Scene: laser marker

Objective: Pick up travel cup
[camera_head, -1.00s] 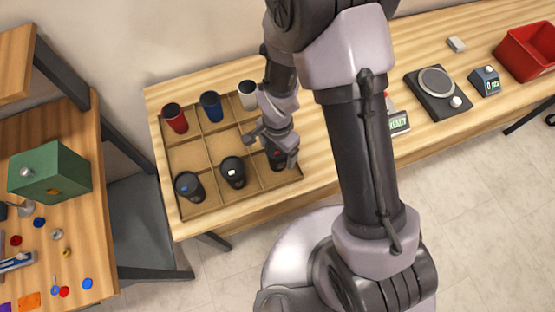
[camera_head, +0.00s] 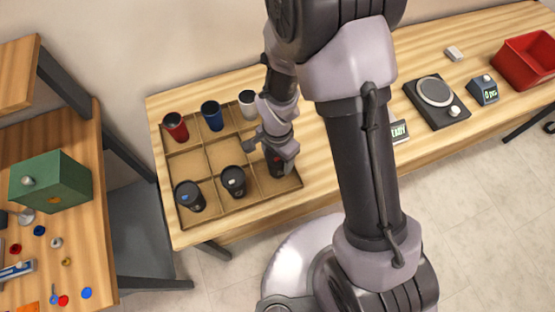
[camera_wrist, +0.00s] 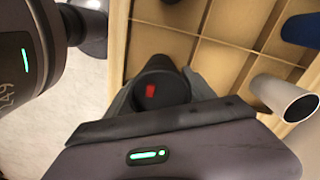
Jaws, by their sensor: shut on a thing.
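A black travel cup with a red mark on its lid (camera_wrist: 158,84) is between the fingers of my gripper (camera_wrist: 160,100) in the wrist view. My gripper is shut on it. In the head view my gripper (camera_head: 276,153) is at the front right compartment of the divided tray (camera_head: 240,209), with the dark cup (camera_head: 278,167) partly hidden under it. I cannot tell whether the cup's base touches the tray. Two other black cups stand to its left in the front row, one with a white mark (camera_head: 233,182) and one with a blue mark (camera_head: 189,196).
A red cup (camera_head: 175,127), a blue cup (camera_head: 212,116) and a white cup (camera_head: 248,104) stand in the back row. A scale (camera_head: 436,100) and a red bin (camera_head: 527,62) are at the right. A green box (camera_head: 50,182) is on the left table.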

